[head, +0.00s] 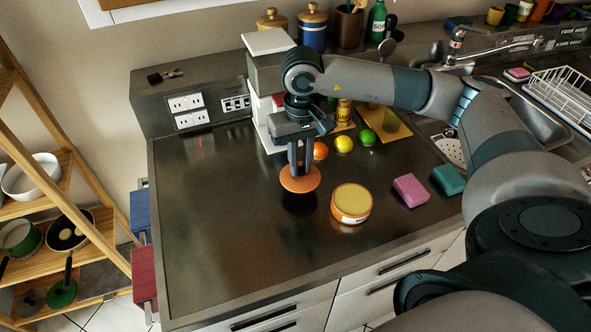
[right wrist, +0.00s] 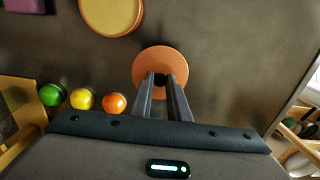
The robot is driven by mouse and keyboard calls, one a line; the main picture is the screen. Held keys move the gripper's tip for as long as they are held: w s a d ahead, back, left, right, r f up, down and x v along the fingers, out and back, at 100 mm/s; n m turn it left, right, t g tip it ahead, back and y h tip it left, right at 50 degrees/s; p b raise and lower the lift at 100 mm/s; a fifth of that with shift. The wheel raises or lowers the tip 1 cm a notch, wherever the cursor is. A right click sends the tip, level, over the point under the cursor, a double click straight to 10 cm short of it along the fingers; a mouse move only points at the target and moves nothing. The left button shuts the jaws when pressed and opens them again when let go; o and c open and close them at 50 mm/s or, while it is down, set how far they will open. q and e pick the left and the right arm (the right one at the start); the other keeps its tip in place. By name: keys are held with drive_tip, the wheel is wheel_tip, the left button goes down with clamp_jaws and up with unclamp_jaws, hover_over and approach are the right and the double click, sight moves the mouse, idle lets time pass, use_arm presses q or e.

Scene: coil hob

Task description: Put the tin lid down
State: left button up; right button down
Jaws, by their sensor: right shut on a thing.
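The tin lid (head: 300,181) is a round, orange-brown disc. My right gripper (head: 300,168) points down and is shut on the small dark knob at its middle. The lid hangs above the dark counter, with a dark shadow below it. In the right wrist view the lid (right wrist: 160,70) sits between the fingertips of the gripper (right wrist: 161,82). The open tin (head: 351,203), with an orange side, a pale label and a yellowish top, stands on the counter just right of the lid. It also shows at the top of the right wrist view (right wrist: 112,12). My left gripper is out of view.
An orange (head: 320,150), a lemon (head: 343,144) and a lime (head: 367,137) lie behind the lid. A pink sponge (head: 410,190) and a teal sponge (head: 448,180) lie right of the tin. The counter (head: 215,220) is clear to the left and front.

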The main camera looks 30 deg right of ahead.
drive_tip(key=shift+w+a+f, duration=0.35)
drive_tip(key=shift+a+f, duration=0.05)
drive_tip(key=shift+a, duration=0.05)
drive_tip(key=shift+f+p, duration=0.6)
wheel_tip(320, 180, down, 3)
drive_tip(key=shift+r+p, duration=0.2)
drive_tip(key=shift+p, duration=0.4)
drive_tip(key=shift+f, duration=0.1)
